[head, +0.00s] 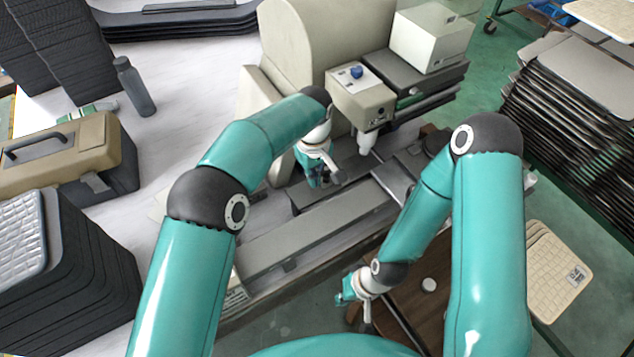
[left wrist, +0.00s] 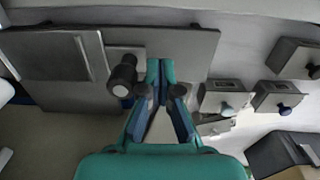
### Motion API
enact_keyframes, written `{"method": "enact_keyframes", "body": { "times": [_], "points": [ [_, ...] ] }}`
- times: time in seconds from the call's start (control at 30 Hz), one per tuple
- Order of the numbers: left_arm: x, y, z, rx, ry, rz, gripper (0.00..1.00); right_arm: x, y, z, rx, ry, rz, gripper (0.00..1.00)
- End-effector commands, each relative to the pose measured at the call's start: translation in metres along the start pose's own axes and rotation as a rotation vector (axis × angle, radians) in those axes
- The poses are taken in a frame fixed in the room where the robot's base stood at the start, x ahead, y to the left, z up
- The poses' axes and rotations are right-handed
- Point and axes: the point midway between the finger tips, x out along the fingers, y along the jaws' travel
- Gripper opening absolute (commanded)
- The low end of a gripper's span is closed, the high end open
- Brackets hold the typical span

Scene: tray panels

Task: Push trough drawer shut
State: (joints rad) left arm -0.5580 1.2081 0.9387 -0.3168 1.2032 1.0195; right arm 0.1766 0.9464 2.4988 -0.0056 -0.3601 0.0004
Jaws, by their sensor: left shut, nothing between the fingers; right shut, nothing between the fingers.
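A large beige-grey machine (head: 318,50) stands at the back centre, with long grey bed parts (head: 315,228) in front of it. I cannot tell for sure which part is the trough drawer or how far out it stands. My left gripper (head: 322,180) is shut and empty, low in front of the machine. In the left wrist view its closed fingertips (left wrist: 160,68) overlap the edge of a grey panel (left wrist: 190,48), beside a dark round knob (left wrist: 122,78); contact is unclear. My right gripper (head: 354,300) is shut and empty, lower and nearer, beside a brown surface (head: 400,300).
A box with a blue knob (head: 360,88) juts from the machine. Small boxes with knobs (left wrist: 275,97) show right in the left wrist view. A toolbox (head: 60,155) and a bottle (head: 135,88) stand left on the pale table (head: 190,75). Stacked dark panels (head: 580,125) stand right.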

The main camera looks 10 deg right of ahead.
Motion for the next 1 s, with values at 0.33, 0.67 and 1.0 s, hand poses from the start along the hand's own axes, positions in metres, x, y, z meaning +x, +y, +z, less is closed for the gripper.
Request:
{"method": "enact_keyframes", "body": {
  "times": [0.33,0.67,1.0],
  "points": [
    [-0.003,-0.009,0.0,0.0,0.001,0.001,0.0,0.005,0.002,0.0,0.0,0.0,0.0,0.0],
    [-0.035,-0.009,0.0,0.0,0.001,0.0,0.0,-0.017,-0.006,0.0,0.0,0.0,0.0,0.0],
    [-0.067,-0.009,0.0,0.0,0.001,0.0,0.0,-0.039,-0.014,0.0,0.0,0.0,0.0,0.0]
  ]
}}
